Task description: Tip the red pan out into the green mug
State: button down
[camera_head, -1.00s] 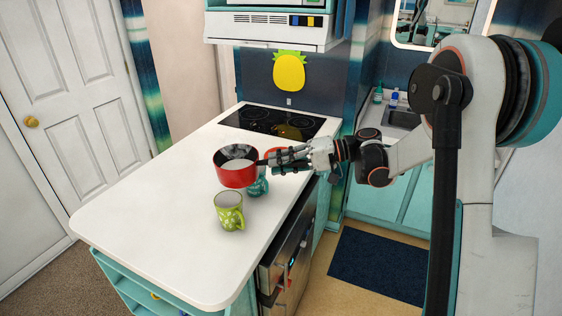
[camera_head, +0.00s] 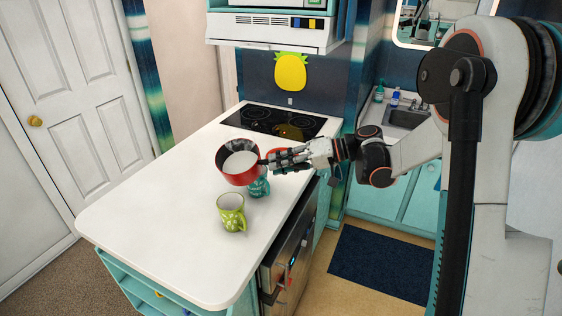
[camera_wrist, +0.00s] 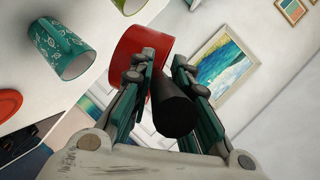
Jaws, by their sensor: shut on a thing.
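The red pan (camera_head: 240,177) is in the air over the counter, tilted with its opening toward the head camera. Pale contents (camera_head: 240,162) show inside it. My gripper (camera_head: 268,161) is shut on the pan's black handle (camera_wrist: 174,108); the pan's red side (camera_wrist: 138,50) shows beyond the fingers in the wrist view. The green mug (camera_head: 230,213) stands upright on the counter, nearer the head camera than the pan, below it in the picture. Part of the green mug also shows at the top of the wrist view (camera_wrist: 127,5). Its inside is hard to make out.
A flat red thing (camera_head: 275,153) lies behind my gripper. The black cooktop (camera_head: 272,121) is at the back. The white counter (camera_head: 150,215) is clear at the left and front.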

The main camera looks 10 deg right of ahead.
jog(key=shift+s+a+r+n+t+h+p, duration=0.2)
jog(key=shift+s+r+n+t+h+p, duration=0.15)
jog(key=shift+n+p, duration=0.4)
jog(key=s+a+f+n+t+h+b, duration=0.3)
jog(key=s+f+n+t, duration=0.1)
jog(key=n, duration=0.3)
jog(key=shift+s+t+b, duration=0.3)
jog(key=shift+s+t, duration=0.1)
jog(key=shift+t, duration=0.05)
dwell(1.3)
jog(key=shift+s+a+f+n, duration=0.15)
jog(key=shift+s+a+n, duration=0.05)
jog(key=shift+n, duration=0.35)
jog(key=shift+t+b, duration=0.35)
jog(key=shift+t, duration=0.05)
dwell(1.4)
